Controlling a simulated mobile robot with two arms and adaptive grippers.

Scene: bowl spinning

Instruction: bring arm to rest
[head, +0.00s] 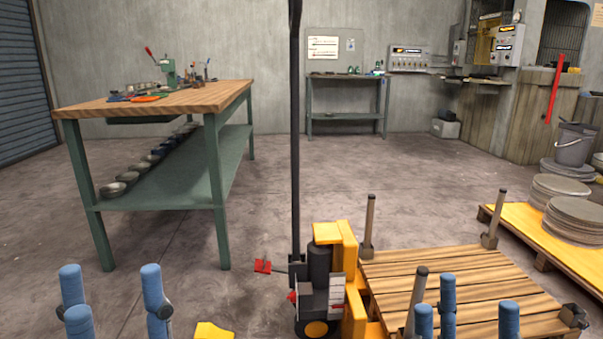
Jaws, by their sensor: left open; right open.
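My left gripper (112,290) shows at the bottom left as several upright blue fingers, spread apart with nothing between them. It is over the floor, in front of the workbench (168,100). My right gripper (466,312) shows at the bottom right, also with blue fingers spread and nothing between them. In the picture its fingers overlap the near part of the wooden pallet (470,265). Both palms and most of both arms are out of view below.
A yellow pallet truck (335,285) with a tall dark handle stands at the pallet. Metal bowls (113,190) line the bench's lower shelf. Round discs (560,190) are stacked on a yellow platform at right. A bucket (574,148) and second table (346,78) are behind. Mid-floor is clear.

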